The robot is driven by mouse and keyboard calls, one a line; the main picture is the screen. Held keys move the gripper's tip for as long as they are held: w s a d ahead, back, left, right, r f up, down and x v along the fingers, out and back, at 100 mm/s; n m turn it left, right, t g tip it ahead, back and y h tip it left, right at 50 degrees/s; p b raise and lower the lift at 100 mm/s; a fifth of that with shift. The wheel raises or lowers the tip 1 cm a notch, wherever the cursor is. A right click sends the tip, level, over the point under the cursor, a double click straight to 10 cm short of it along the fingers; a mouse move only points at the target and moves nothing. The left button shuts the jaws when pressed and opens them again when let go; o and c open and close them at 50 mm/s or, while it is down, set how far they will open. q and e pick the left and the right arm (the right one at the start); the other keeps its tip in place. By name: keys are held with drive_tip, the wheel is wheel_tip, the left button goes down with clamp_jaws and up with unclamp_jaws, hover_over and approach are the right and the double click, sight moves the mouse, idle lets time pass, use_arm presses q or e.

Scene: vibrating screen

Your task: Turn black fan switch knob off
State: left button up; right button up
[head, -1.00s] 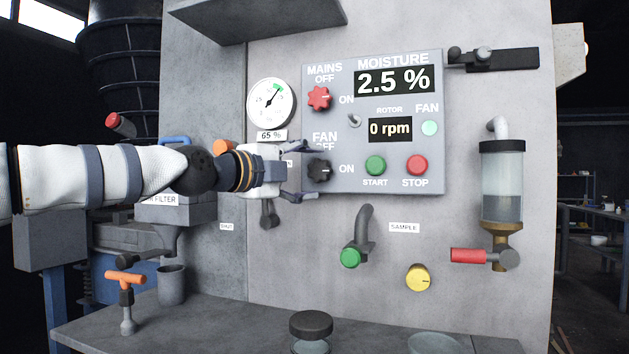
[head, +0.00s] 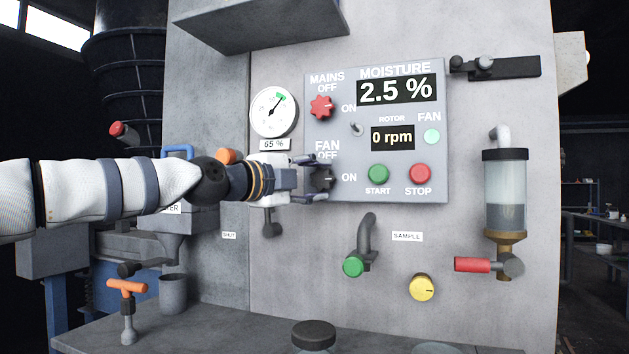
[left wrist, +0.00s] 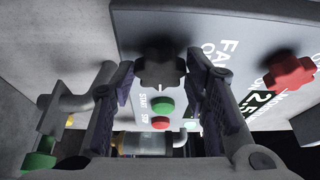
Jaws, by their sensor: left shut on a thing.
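The black fan switch knob (head: 323,180) is on the lower left of the grey control panel, with FAN OFF above it and ON to its right. It also shows in the left wrist view (left wrist: 160,66), between the two fingers. My left gripper (head: 317,178) is shut on the knob, with one finger above and one below it in the head view. The round FAN lamp (head: 432,136) is pale green. My right gripper is not in view.
The red mains knob (head: 321,107) is just above, with a small toggle (head: 356,129) to its right. The green START button (head: 378,174) and red STOP button (head: 420,173) are right of the fan knob. A sample spout (head: 364,240) is below the panel.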

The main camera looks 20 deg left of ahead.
use_arm(q)
drive_tip(key=n+t, duration=0.1)
drive_tip(key=n, duration=0.2)
drive_tip(key=shift+f, duration=0.15)
drive_tip(key=n, duration=0.2)
drive_tip(key=n+t, duration=0.1)
drive_tip(key=n, duration=0.1)
drive_tip(key=shift+d+t, duration=0.15)
drive_tip(key=shift+t, duration=0.15)
drive_tip(key=n+t+y+p, duration=0.1)
drive_tip(key=n, duration=0.2)
drive_tip(key=n+t+y, duration=0.1)
drive_tip(key=n, duration=0.3)
drive_tip(key=shift+s+d+p, duration=0.15)
drive_tip(key=shift+p, duration=0.25)
drive_tip(key=n+y, duration=0.1)
drive_tip(key=n, duration=0.1)
drive_tip(key=n+t+y+p, duration=0.1)
drive_tip(key=n, duration=0.1)
drive_tip(key=shift+d+n+y, duration=0.1)
drive_tip(key=shift+n+y, duration=0.2)
drive_tip(key=shift+n, duration=0.1)
drive_tip(key=shift+f+n+y, duration=0.1)
drive_tip(key=shift+n+y, duration=0.9)
drive_tip(key=shift+n, duration=0.5)
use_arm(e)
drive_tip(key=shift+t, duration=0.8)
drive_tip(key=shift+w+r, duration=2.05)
use_arm(q)
drive_tip(key=shift+n, duration=0.3)
